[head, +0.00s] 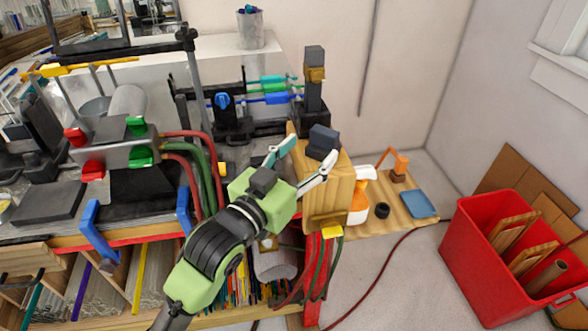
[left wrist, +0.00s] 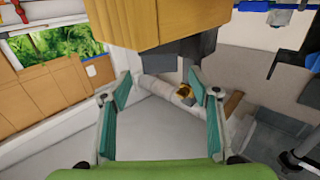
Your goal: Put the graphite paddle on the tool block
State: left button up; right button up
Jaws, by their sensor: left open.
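The wooden tool block (head: 341,185) stands at the right end of the bench. A dark grey, blocky piece (head: 322,142), which looks like the graphite paddle, rests on its top. My left gripper (head: 312,148) is open, with its teal-tipped fingers on either side of this piece, not visibly gripping it. In the left wrist view the tool block (left wrist: 165,22) fills the top and the grey piece (left wrist: 192,50) shows just beyond the open fingers (left wrist: 162,82). Contact cannot be told. My right gripper is not in view.
A tall dark post with a brass-coloured part (head: 315,75) stands behind the tool block. A wooden board (head: 405,217) with a blue tray (head: 418,204) lies to the right. A red bin (head: 510,270) stands on the floor. Burner apparatus with hoses (head: 125,150) crowds the left.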

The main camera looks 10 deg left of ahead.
pick_arm(q)
jog(key=b+v, duration=0.1)
jog(key=v, duration=0.4)
jog(key=shift+s, duration=0.2)
